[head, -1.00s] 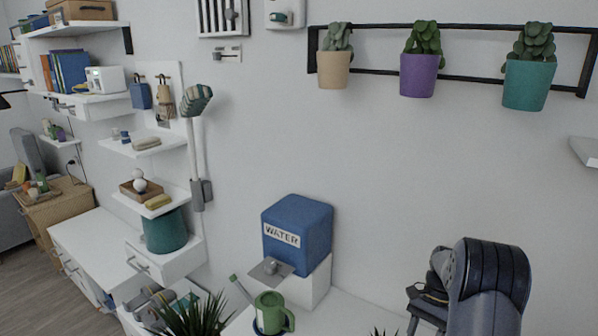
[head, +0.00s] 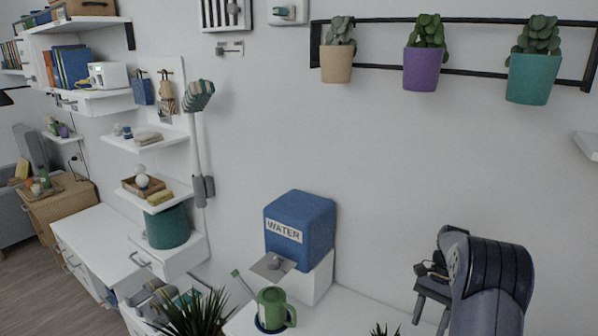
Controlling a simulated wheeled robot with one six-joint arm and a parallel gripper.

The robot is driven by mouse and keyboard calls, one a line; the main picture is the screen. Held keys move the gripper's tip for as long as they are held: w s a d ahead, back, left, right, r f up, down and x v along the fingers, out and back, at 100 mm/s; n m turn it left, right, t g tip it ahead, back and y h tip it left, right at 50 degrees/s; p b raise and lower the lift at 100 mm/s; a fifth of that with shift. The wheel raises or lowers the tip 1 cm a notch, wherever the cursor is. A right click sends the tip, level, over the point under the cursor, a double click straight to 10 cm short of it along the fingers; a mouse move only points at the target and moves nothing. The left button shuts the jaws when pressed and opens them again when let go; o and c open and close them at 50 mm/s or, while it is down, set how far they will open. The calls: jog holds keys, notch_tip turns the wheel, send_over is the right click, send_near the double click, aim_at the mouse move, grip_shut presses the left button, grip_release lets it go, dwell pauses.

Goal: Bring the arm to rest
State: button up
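My arm is folded at the lower right of the head view, its dark rounded link seen from behind. The part that looks like my gripper (head: 431,289) shows just left of that link, pointing down, partly hidden by the arm and small in the picture. I cannot tell whether its fingers are apart or together. I see nothing held in it. It appears in front of the white wall, to the right of the blue water box (head: 299,232).
A green watering can (head: 271,309) stands below the water box. Potted plants (head: 421,70) hang on a wall rack above my arm. A spiky plant (head: 193,318) is at the bottom left of the can. The wall between rack and arm is bare.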

jog(key=p+x, duration=0.1)
jog(key=x, duration=0.3)
jog(key=shift+s, duration=0.1)
jog(key=shift+f+t+b, duration=0.2)
jog(key=shift+t+b, duration=0.1)
jog(key=shift+b, duration=0.1)
jog(key=s+a+t+h+b, duration=0.1)
jog(key=b, duration=0.2)
jog(key=shift+r+t+h+b, duration=0.1)
jog(key=shift+t+h+b, duration=0.2)
jog(key=shift+t+b, duration=0.1)
jog(key=shift+s+b, duration=0.15)
jog(key=shift+b, duration=0.15)
jog(key=shift+r+t, duration=0.15)
jog(key=shift+t, duration=0.15)
